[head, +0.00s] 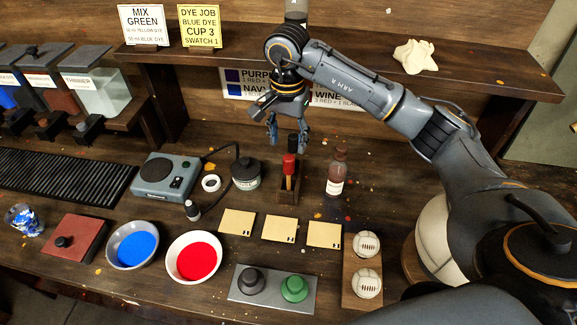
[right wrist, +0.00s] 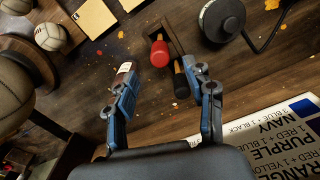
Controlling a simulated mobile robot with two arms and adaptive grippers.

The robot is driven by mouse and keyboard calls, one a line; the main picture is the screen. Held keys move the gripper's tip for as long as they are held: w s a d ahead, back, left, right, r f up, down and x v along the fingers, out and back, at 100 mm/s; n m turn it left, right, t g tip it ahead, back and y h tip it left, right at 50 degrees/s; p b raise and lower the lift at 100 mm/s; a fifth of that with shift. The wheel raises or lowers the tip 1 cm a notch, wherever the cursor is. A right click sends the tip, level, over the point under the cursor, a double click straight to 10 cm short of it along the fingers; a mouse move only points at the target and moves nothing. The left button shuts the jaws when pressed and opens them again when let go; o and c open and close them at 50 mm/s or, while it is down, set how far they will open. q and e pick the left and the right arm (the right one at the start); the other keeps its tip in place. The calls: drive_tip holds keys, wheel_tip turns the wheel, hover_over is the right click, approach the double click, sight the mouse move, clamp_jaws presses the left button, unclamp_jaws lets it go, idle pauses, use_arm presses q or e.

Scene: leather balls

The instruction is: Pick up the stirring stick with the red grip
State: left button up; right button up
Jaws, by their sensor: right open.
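The stirring stick with the red grip (head: 289,164) stands upright in a small wooden holder (head: 289,196). A stick with a black grip (head: 293,143) stands close behind it. My right gripper (head: 288,132) is open and empty, above and behind the sticks, near the back wall. In the right wrist view, the red grip (right wrist: 159,54) shows beyond the open fingers (right wrist: 158,82), roughly between them and a little further out. The black grip (right wrist: 181,82) is nearer, close to the right-hand finger. The stick's lower part is hidden in the holder. My left gripper is not in view.
A brown bottle (head: 337,172) stands right of the holder and a dark round jar (head: 246,173) left of it. Cards (head: 283,229) lie in front. A shelf (head: 470,75) and wall signs (head: 335,100) are behind. Dye bowls (head: 194,258) stand front left.

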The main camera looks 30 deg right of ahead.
sight(288, 158)
wheel_tip(288, 158, down, 4)
drive_tip(key=shift+d+r+p, duration=0.1)
drive_tip(key=shift+r+p, duration=0.05)
drive_tip(key=shift+p, duration=0.25)
wheel_tip(288, 158, down, 2)
drive_tip(key=shift+f+p, duration=0.1)
drive_tip(key=shift+p, duration=1)
wheel_tip(288, 158, down, 2)
drive_tip(key=shift+f+p, duration=0.15)
drive_tip(key=shift+p, duration=0.3)
drive_tip(key=shift+f, duration=0.5)
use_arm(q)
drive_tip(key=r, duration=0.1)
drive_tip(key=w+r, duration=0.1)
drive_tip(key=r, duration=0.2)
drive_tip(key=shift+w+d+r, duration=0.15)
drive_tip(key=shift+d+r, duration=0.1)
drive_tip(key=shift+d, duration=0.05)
use_arm(e)
clamp_jaws()
